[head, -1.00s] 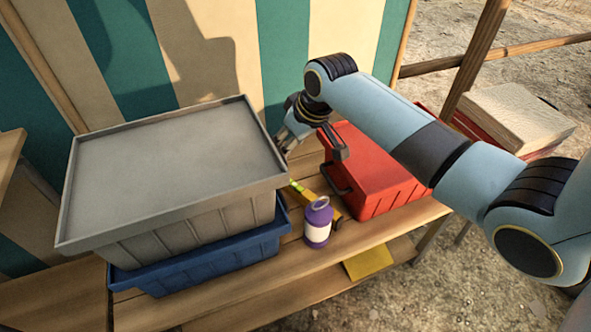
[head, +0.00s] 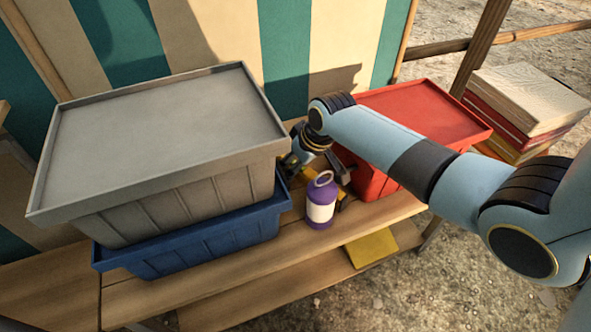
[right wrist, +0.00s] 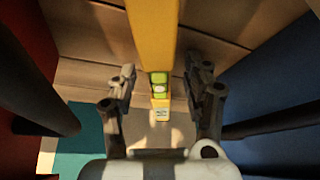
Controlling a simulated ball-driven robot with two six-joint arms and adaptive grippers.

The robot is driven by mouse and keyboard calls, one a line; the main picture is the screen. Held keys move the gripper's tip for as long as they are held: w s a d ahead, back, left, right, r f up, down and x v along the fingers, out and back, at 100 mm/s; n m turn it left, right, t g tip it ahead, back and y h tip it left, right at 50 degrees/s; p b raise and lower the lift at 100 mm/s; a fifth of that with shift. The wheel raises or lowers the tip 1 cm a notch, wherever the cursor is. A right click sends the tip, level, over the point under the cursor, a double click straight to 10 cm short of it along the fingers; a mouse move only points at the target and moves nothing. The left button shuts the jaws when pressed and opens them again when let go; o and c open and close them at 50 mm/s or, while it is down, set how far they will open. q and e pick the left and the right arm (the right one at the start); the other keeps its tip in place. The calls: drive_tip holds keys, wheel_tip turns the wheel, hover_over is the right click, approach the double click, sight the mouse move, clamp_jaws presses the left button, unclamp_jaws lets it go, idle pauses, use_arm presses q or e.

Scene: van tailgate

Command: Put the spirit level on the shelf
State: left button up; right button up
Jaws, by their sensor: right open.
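The spirit level is a yellow bar with a green vial (right wrist: 154,35). It lies on the wooden bench top (head: 255,262), in the gap between the blue crate and the red box. In the head view only small yellow parts of it show behind the purple bottle and my gripper. My right gripper (right wrist: 165,76) is open, with its fingers on either side of the level's near end and apart from it. In the head view this gripper (head: 318,168) is low in the gap and partly hidden. A lower wooden shelf (head: 290,290) runs under the bench top. My left gripper is out of view.
A grey lidded crate (head: 165,125) stands on the blue crate (head: 205,245) at left. The red box (head: 420,110) is at right. A purple bottle (head: 320,200) stands in front of the gap. A yellow item (head: 372,248) lies on the lower shelf. Stacked boards (head: 525,95) stand far right.

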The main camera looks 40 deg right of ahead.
drive_tip(key=shift+r, duration=0.1)
clamp_jaws()
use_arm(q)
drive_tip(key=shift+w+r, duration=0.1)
use_arm(e)
drive_tip(key=shift+w+r, duration=0.1)
idle(0.3)
drive_tip(key=shift+r, duration=0.25)
use_arm(q)
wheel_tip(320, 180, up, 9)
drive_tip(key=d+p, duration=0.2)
drive_tip(key=p, duration=0.8)
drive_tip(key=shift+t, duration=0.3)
use_arm(e)
wheel_tip(320, 180, up, 27)
drive_tip(key=shift+r, duration=0.15)
